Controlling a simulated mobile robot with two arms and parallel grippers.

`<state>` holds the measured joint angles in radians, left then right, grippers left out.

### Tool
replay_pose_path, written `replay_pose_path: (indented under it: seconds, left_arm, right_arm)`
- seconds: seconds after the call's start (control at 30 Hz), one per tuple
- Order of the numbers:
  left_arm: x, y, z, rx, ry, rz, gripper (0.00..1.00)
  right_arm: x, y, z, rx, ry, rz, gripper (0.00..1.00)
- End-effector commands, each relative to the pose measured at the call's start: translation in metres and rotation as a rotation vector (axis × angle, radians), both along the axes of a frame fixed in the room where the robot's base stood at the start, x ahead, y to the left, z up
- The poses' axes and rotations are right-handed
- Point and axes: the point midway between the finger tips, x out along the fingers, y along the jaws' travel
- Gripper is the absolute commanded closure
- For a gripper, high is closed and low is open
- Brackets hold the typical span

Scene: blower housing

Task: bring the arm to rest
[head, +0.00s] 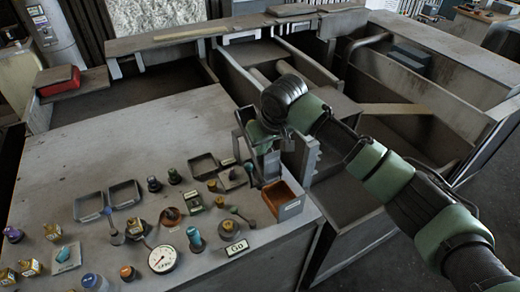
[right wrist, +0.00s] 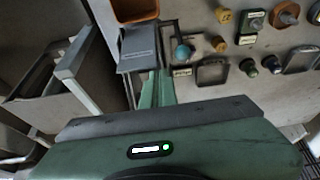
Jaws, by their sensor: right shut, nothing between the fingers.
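My right arm (head: 380,170) comes in from the right, green and black, and reaches over the table's right edge. My right gripper (head: 266,165) points down there, just behind an orange-lined bin (head: 284,198). In the right wrist view its green fingers (right wrist: 157,88) are together with nothing between them. The bin's grey labelled front (right wrist: 138,48) shows just beyond the fingertips in that view. I cannot tell whether the gripper touches anything. My left gripper is not in view.
The grey table (head: 130,130) holds small knobs, a round gauge (head: 163,259), a label plate (head: 237,248) and shallow trays (head: 123,194) near its front and right. Its back left is bare. Wooden-walled bays (head: 400,120) stand behind and right.

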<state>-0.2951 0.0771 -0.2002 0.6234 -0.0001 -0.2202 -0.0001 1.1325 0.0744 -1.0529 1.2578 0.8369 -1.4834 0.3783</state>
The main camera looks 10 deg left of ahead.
Motion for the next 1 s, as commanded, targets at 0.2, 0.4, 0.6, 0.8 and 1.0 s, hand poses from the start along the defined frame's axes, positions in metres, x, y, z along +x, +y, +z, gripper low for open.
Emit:
replay_pose_path:
  seconds: [0.2, 0.4, 0.6, 0.8, 1.0]
  left_arm:
    - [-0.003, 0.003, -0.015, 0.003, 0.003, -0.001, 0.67]
    - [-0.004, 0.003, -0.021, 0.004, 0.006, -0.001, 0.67]
    - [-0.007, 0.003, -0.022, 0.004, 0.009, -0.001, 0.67]
    - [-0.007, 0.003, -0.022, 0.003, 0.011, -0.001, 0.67]
    - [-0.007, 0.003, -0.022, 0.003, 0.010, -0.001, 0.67]
  right_arm:
    - [-0.012, -0.006, 0.035, 0.008, -0.005, 0.006, 1.00]
    - [-0.021, -0.009, 0.059, 0.011, -0.003, 0.008, 1.00]
    - [-0.025, -0.010, 0.063, 0.014, 0.003, 0.012, 1.00]
    - [-0.052, -0.004, 0.017, 0.074, 0.032, 0.049, 1.00]
    - [-0.101, -0.013, -0.047, 0.188, 0.049, 0.045, 1.00]
